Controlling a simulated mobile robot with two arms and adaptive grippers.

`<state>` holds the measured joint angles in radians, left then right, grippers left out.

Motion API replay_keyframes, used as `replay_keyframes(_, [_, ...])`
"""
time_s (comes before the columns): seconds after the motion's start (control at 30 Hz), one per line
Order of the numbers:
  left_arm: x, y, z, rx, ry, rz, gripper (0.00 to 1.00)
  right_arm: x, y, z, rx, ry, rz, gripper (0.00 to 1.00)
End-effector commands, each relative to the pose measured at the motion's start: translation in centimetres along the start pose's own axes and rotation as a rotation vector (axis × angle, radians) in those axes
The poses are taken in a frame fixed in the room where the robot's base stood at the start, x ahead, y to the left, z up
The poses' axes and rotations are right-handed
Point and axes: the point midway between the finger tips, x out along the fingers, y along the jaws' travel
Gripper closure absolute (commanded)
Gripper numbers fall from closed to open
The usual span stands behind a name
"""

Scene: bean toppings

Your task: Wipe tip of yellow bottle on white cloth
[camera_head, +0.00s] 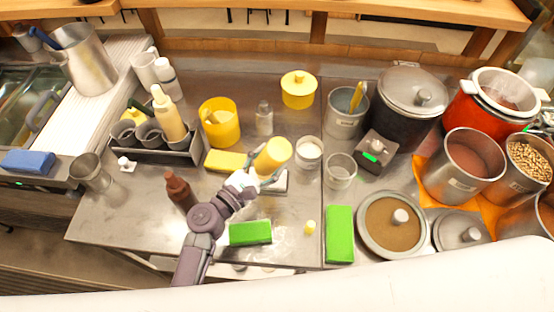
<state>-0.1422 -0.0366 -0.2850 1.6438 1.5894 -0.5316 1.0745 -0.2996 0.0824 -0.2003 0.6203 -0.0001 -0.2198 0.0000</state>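My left gripper (262,170) reaches in from the lower left over the middle of the steel counter. Its fingers are around a yellow bottle (275,152), which is tilted with its broad end up and to the right. The bottle's tip is hidden by the gripper. A white cloth (279,184), a small folded block, lies just below the gripper and is partly covered by it. I cannot tell whether the tip touches the cloth. My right gripper is not in view.
A brown bottle (179,189) stands left of my gripper. A yellow cloth (226,161), a green cloth (250,233), a small yellow-topped item (310,227) and a white-filled cup (309,153) lie around it. A bottle rack (178,153) is left; pots (408,100) crowd the right.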

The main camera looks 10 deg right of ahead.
Motion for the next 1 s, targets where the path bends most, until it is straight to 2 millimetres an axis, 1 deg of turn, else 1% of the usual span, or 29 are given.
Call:
replay_keyframes(0.57, [-0.02, 0.13, 0.09, 0.002, -0.002, 0.001, 0.52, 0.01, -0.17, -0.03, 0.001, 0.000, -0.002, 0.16])
replay_keyframes(1.0, [-0.02, -0.07, -0.36, 0.002, -0.002, 0.001, 0.52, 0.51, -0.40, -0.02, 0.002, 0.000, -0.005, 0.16])
